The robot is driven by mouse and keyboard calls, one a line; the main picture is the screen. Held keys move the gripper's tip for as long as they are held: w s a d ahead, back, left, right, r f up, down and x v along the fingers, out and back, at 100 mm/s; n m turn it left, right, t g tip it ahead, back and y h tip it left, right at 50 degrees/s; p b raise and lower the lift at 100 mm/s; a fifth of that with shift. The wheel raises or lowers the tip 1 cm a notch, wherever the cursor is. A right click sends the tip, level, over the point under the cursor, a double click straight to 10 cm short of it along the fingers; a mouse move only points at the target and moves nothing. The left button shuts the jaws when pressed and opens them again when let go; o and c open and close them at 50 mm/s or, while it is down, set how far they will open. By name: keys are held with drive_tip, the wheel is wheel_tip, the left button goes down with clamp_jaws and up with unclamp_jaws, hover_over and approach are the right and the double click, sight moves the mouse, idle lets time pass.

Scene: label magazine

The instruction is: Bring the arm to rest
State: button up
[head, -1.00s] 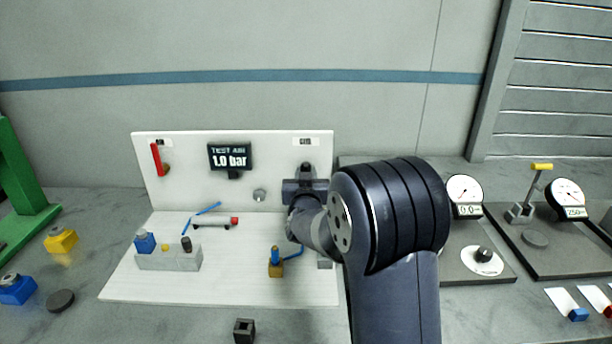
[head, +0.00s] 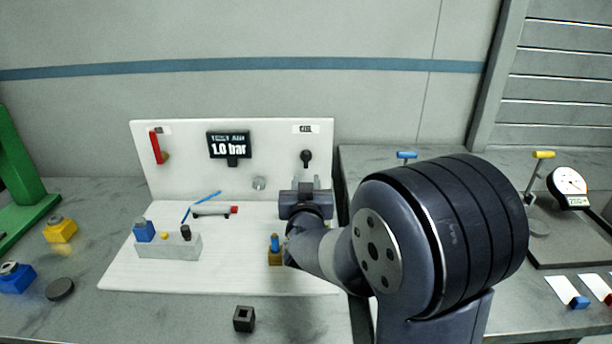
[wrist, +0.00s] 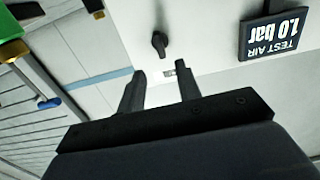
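My arm reaches in from the lower right of the head view, and its large dark joint covers part of the bench. My gripper (head: 309,186) is in front of the white panel (head: 200,185), over the right part of the white base plate (head: 120,275). In the wrist view my gripper (wrist: 160,82) has its two fingers apart with nothing between them. The black knob (head: 306,158) on the panel is beyond the gripper and also shows in the wrist view (wrist: 159,44).
A display (head: 229,146) reads 1.0 bar. A grey block (head: 165,246) and a brass fitting (head: 275,256) stand on the base plate. A dark square socket (head: 244,319) is at the front. A dial gauge (head: 568,187) stands at right; my arm hides things beside it.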

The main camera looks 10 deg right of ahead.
sight(306, 161)
drive_tip(key=shift+s+a, duration=0.15)
drive_tip(key=shift+s, duration=0.45)
drive_tip(key=shift+w, duration=0.1)
drive_tip(key=w, duration=0.3)
drive_tip(key=w+d+p, duration=0.1)
drive_tip(key=w, duration=0.3)
drive_tip(key=w+d, duration=0.1)
drive_tip(key=w, duration=0.2)
drive_tip(key=shift+w+d, duration=0.1)
drive_tip(key=shift+w, duration=0.15)
drive_tip(key=shift+s, duration=0.1)
